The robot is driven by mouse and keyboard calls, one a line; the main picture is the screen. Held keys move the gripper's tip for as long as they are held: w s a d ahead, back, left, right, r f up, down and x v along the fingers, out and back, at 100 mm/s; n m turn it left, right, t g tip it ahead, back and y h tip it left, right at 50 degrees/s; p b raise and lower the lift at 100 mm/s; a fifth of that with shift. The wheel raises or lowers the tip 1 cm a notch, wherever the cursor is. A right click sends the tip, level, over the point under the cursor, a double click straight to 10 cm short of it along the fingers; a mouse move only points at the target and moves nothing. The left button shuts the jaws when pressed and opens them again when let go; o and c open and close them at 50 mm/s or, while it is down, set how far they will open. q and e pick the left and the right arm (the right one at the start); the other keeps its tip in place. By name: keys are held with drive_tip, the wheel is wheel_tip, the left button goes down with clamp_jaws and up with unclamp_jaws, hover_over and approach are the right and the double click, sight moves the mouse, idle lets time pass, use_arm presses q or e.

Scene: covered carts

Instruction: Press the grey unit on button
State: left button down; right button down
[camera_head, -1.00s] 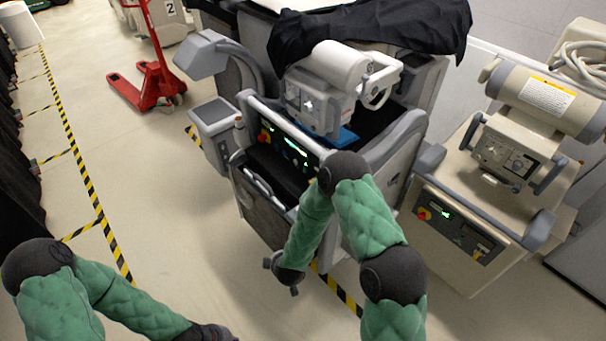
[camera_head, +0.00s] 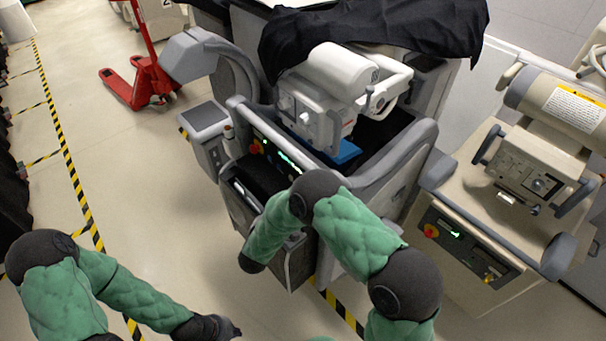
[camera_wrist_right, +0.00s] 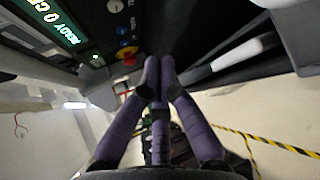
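The grey unit (camera_head: 385,165) stands in the middle of the head view. Its dark front panel has lit green displays (camera_head: 289,162) and a red knob on yellow (camera_head: 256,147). In the right wrist view the panel fills the upper left, with a green "READY" display (camera_wrist_right: 57,22), small round buttons (camera_wrist_right: 115,6), the red knob (camera_wrist_right: 127,53) and a small green light (camera_wrist_right: 97,61). My right gripper (camera_wrist_right: 160,66) points up just below the knob, fingertips together and empty; whether it touches is unclear. My left gripper (camera_head: 222,329) is low in the head view, away from the unit.
A beige unit (camera_head: 478,225) with its own red knob and green display stands close on the right. A red pallet jack (camera_head: 145,80) is at the back left. Black cloth (camera_head: 380,30) covers things behind. The striped floor to the left is open.

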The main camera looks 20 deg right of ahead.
use_arm(q)
drive_tip(key=shift+w+d, duration=0.2)
drive_tip(key=shift+w, duration=0.1)
use_arm(e)
drive_tip(key=shift+w+d+r, duration=0.15)
drive_tip(key=shift+w, duration=0.15)
drive_tip(key=shift+w+d, duration=0.15)
drive_tip(key=shift+d, duration=0.3)
drive_tip(key=d, duration=0.2)
drive_tip(key=w+d+b, duration=0.2)
drive_tip(key=d, duration=0.1)
drive_tip(key=shift+d, duration=0.35)
use_arm(q)
drive_tip(key=shift+f, duration=0.8)
use_arm(e)
drive_tip(key=shift+w+d, duration=0.35)
drive_tip(key=shift+d, duration=0.5)
use_arm(q)
drive_tip(key=shift+a+r+p, duration=0.15)
drive_tip(key=shift+r+p, duration=0.1)
drive_tip(key=shift+p, duration=0.15)
use_arm(e)
drive_tip(key=shift+w+d+r, duration=0.1)
drive_tip(key=shift+d+r, duration=0.05)
drive_tip(key=shift+d, duration=0.15)
